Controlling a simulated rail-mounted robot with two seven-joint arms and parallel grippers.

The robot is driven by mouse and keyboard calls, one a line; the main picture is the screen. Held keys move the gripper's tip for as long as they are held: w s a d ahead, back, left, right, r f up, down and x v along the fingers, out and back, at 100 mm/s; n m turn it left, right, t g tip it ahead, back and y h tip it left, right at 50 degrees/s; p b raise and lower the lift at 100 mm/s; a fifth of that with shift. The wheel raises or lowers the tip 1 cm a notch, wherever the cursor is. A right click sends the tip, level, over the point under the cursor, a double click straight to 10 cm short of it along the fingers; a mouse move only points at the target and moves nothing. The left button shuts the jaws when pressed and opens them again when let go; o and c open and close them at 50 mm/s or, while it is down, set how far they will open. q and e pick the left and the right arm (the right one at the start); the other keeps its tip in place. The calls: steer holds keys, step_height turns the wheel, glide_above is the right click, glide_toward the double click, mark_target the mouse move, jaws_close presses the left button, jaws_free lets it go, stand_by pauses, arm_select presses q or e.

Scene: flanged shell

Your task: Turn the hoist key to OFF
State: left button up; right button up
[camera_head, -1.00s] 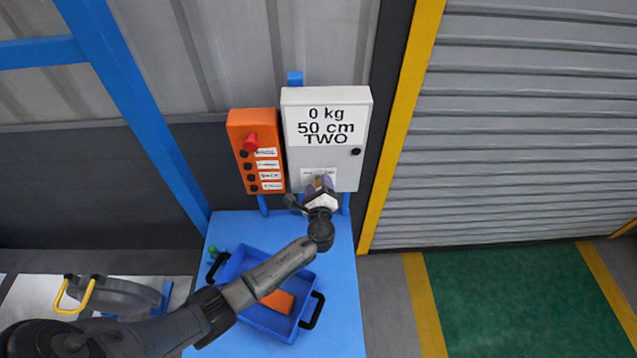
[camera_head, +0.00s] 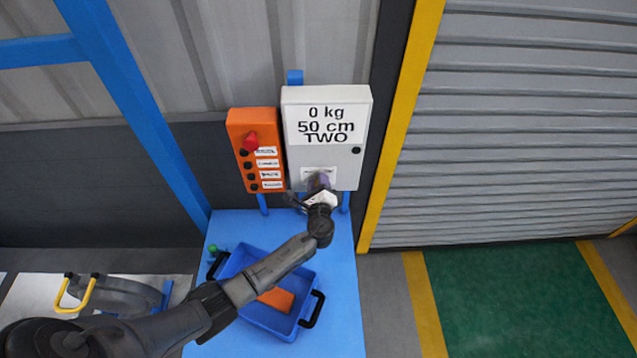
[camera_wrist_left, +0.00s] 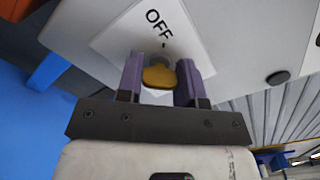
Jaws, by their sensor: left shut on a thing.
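The yellow hoist key (camera_wrist_left: 159,77) sits in a round lock on the front of the light grey box (camera_head: 295,165). My left gripper (camera_wrist_left: 160,66) has its purple fingers on either side of the key and is shut on it. A white label with the word OFF (camera_wrist_left: 160,24) is beside the lock, and a small dark mark lies between the word and the key. In the head view my left gripper (camera_head: 319,182) is at the lower front of the box and hides the key. My right gripper is in neither view.
An orange button box (camera_head: 238,175) with a red knob (camera_head: 250,141) hangs just left of the grey box. Below, a blue tray (camera_head: 262,322) with an orange thing (camera_head: 277,299) stands on a blue table (camera_head: 342,300), partly under my arm. A shutter is at right.

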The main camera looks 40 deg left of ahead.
arm_select(q)
steer(key=shift+f+n+b, duration=0.2)
steer(key=shift+n+b, duration=0.2)
steer(key=shift+b, duration=0.3)
steer(key=n+b, duration=1.2)
steer(key=b, duration=0.2)
steer(key=shift+f, duration=0.15)
steer(key=n+b, duration=0.3)
steer(key=n, duration=0.1)
steer(key=shift+n+b, duration=0.3)
steer(key=shift+b, duration=0.05)
steer(key=shift+r+n, duration=0.25)
steer(key=shift+n, duration=0.05)
steer(key=o, duration=0.9)
steer(key=shift+o, duration=0.2)
